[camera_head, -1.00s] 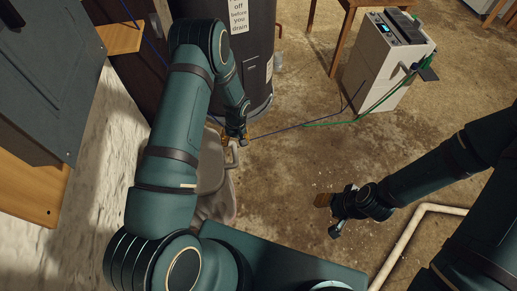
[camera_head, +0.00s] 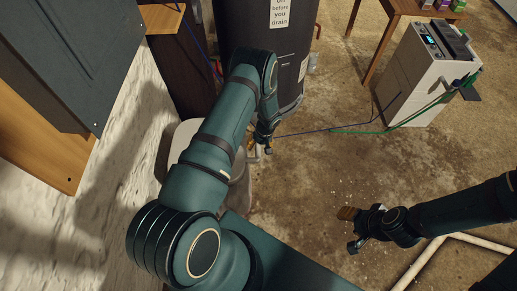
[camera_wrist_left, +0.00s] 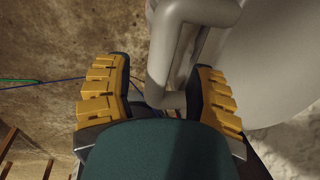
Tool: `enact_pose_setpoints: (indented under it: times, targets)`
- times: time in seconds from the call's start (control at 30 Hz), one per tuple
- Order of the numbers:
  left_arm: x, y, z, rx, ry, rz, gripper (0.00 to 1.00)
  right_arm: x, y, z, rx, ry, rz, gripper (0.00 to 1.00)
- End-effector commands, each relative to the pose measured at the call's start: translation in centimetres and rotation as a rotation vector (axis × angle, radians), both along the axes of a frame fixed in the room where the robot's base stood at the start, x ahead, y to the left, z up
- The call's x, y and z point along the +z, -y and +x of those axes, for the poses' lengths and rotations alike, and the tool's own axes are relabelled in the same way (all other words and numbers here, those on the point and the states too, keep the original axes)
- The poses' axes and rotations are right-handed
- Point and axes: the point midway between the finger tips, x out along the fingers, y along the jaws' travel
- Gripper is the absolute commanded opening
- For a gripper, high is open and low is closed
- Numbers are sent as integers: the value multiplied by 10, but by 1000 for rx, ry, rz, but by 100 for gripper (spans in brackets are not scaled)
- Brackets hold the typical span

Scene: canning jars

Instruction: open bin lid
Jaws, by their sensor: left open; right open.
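The grey bin (camera_head: 184,136) stands by the wall, largely hidden behind my left arm in the head view. In the left wrist view its pale rounded surface (camera_wrist_left: 275,70) fills the right side, with a bent grey bar handle (camera_wrist_left: 165,65) on it. My left gripper (camera_head: 262,145) is open at the bin's far right side. In the left wrist view its yellow-padded fingers (camera_wrist_left: 163,95) are spread on either side of the handle, closer on the right. I cannot tell whether they touch it. My right gripper (camera_head: 350,231) is open and empty over the floor.
A dark tank (camera_head: 240,40) with a drain label stands just behind my left gripper. A white machine (camera_head: 418,80) with a green hose (camera_head: 400,122) is at the right. A dark cabinet (camera_head: 70,60) is at the left. The floor between is mostly clear.

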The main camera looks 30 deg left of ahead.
Motion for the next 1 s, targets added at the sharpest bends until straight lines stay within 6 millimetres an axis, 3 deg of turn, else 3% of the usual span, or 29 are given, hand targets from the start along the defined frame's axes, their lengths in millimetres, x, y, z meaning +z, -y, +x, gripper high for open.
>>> enact_pose_setpoints:
  times: [0.2,0.53,0.7,1.0]
  targets:
    - [-17,-3,-1,-1,1,0,55,-5,0,1,-1,3,0,47]
    - [-18,-3,-2,-1,1,0,54,-5,0,1,-1,3,0,47]
    - [-18,-3,-2,-1,0,0,0,-5,0,1,-1,3,0,47]
    - [-18,-3,-2,-1,0,-1,0,-4,0,1,-1,3,0,47]
